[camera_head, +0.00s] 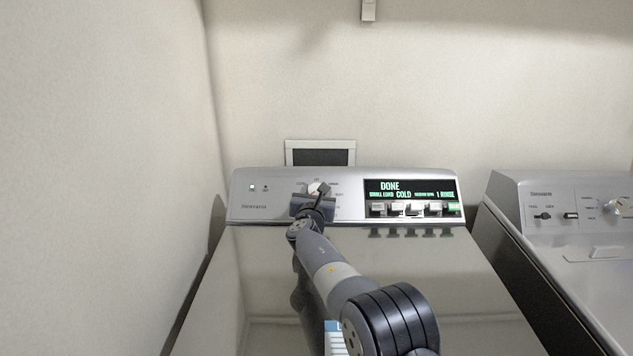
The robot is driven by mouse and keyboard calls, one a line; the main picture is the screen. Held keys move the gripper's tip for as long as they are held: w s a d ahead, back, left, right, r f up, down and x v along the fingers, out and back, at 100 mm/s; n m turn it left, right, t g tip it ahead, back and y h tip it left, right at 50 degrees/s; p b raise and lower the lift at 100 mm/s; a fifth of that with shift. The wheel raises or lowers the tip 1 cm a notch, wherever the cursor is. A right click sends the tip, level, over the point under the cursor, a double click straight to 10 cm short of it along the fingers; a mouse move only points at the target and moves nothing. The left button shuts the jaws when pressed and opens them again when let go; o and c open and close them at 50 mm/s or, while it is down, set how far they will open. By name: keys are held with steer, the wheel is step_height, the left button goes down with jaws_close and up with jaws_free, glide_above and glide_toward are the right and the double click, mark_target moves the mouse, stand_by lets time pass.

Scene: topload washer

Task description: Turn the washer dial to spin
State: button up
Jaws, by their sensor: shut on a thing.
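The washer (390,270) stands in front of me with a shiny closed top and a silver control panel (268,191) along its back. The dial (316,187) is on the panel left of the display, with small printed labels around it; they are too small to read fully. My gripper (320,190) is at the dial and shut on it, covering most of its lower part. Which label the dial points to cannot be told. The display (411,190) reads DONE, COLD and 1 RINSE, with some smaller words.
A row of several push buttons (415,209) sits below the display, right of my gripper. A second machine (570,225) stands close on the right. A wall is near on the left. A small framed panel (320,153) is on the back wall.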

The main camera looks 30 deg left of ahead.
steer(key=m+h+p, duration=0.5)
steer(key=m+p, duration=0.1)
steer(key=shift+a+r+m+t+h, duration=0.1)
steer(key=shift+m+t+h, duration=0.2)
steer(key=shift+m+h, duration=0.1)
steer(key=shift+m+h+p, duration=0.7)
steer(key=shift+m+p, duration=0.05)
steer(key=shift+m, duration=0.05)
steer(key=o, duration=1)
steer(key=shift+c, duration=0.2)
steer(key=shift+s, duration=0.15)
steer(key=shift+s+b, duration=0.8)
steer(key=shift+s, duration=0.3)
steer(key=s, duration=0.2)
steer(key=s+b, duration=0.1)
steer(key=s, duration=0.2)
steer(key=s+b, duration=0.1)
steer(key=s, duration=0.1)
steer(key=shift+s+r, duration=0.25)
steer(key=shift+r, duration=0.15)
steer(key=shift+s, duration=0.4)
